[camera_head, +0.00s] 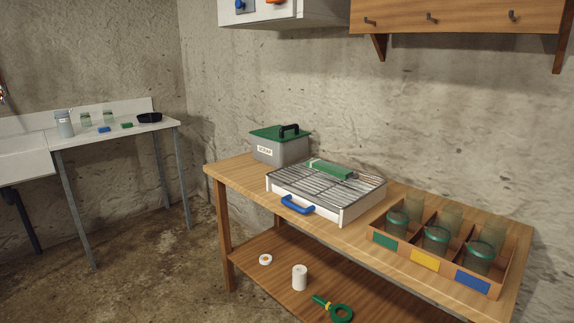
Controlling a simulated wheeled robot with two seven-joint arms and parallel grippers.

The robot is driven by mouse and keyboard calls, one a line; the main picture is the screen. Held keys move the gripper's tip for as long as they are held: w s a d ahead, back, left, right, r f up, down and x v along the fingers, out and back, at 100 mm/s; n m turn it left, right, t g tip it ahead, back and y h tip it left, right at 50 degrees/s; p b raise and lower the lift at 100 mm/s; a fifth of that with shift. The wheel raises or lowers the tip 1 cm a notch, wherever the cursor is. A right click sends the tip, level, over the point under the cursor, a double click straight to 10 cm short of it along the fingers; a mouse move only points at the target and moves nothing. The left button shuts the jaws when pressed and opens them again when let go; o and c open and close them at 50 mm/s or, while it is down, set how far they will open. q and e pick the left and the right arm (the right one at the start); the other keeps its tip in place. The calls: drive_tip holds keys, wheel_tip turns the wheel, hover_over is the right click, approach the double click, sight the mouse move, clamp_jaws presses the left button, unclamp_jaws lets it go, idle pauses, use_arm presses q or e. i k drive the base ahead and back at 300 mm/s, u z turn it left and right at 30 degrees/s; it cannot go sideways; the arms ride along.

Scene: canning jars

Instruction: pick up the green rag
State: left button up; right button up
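A flat green rectangular piece, which looks like the folded green rag (331,170), lies on top of the wire rack near its back edge. The wire rack (300,187) sits over a white tray with a blue handle (297,205) at its front. The tray stands on the wooden workbench (232,172). A smaller green piece (127,125) lies on the far white table; it is too small to tell if it is cloth. Neither of my grippers shows in this view.
A grey box with a green lid (280,144) stands behind the tray. A divided wooden crate (425,261) with glass jars is at the right. The lower shelf holds a white roll (299,277) and a green-and-yellow tool (336,310). Open floor (150,260) lies left of the bench.

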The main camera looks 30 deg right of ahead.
sight(340, 171)
drive_tip(key=u, duration=0.15)
drive_tip(key=i, duration=1.05)
drive_tip(key=z, duration=0.85)
drive_tip(key=i, duration=0.6)
drive_tip(key=z, duration=0.55)
